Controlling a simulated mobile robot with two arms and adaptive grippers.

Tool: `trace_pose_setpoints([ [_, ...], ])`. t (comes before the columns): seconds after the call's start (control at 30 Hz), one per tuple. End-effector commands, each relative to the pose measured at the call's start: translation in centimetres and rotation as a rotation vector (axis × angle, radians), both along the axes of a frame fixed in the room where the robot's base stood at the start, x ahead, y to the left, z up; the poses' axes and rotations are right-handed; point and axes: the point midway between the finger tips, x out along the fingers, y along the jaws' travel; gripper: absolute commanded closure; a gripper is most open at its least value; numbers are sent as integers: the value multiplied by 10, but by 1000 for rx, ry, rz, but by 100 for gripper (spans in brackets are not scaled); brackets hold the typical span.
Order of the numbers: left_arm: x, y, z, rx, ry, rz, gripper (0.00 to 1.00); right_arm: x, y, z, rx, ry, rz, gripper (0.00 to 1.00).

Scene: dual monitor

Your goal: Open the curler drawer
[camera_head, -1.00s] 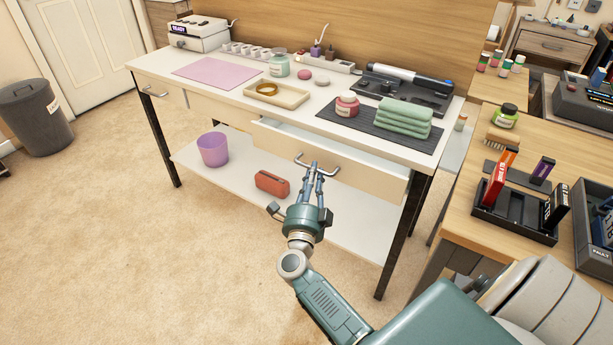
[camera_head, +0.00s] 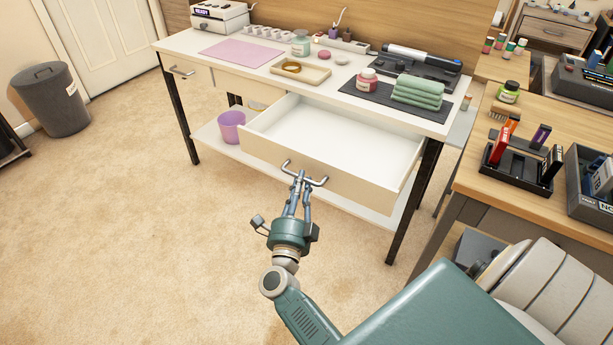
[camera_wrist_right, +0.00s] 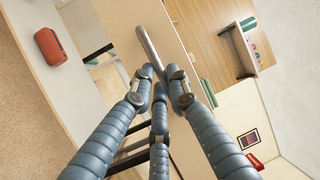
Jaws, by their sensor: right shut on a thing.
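The curler drawer (camera_head: 330,148) stands pulled far out from under the white table in the head view. Its inside is white and looks empty. My right gripper (camera_head: 300,182) is shut on the drawer's metal bar handle (camera_head: 315,180) at the drawer front. In the right wrist view the handle (camera_wrist_right: 150,50) runs up from between the fingers (camera_wrist_right: 160,85). The curler, a white and black wand (camera_head: 408,54), lies in a dark tray on the table top at the back right. My left gripper is not in view.
The white table (camera_head: 225,72) carries a pink mat, a tray, jars and green towels (camera_head: 418,92). A purple bin (camera_head: 231,127) stands on the lower shelf. A wooden side table (camera_head: 470,185) is at the right. Carpet floor in front is clear.

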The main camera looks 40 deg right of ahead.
Motion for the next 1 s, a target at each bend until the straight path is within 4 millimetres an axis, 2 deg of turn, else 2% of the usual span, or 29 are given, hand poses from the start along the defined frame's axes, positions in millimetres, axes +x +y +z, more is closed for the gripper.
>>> trace_pose_setpoints([
  [0.37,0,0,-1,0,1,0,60,-1,2,0,1,-1,0,100],
  [0.4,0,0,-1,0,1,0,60,-1,2,0,1,-1,0,77],
  [0.47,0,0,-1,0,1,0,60,-1,2,0,1,-1,0,65],
  [1.0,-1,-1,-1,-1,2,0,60,1,-2,0,-2,-1,0,65],
])
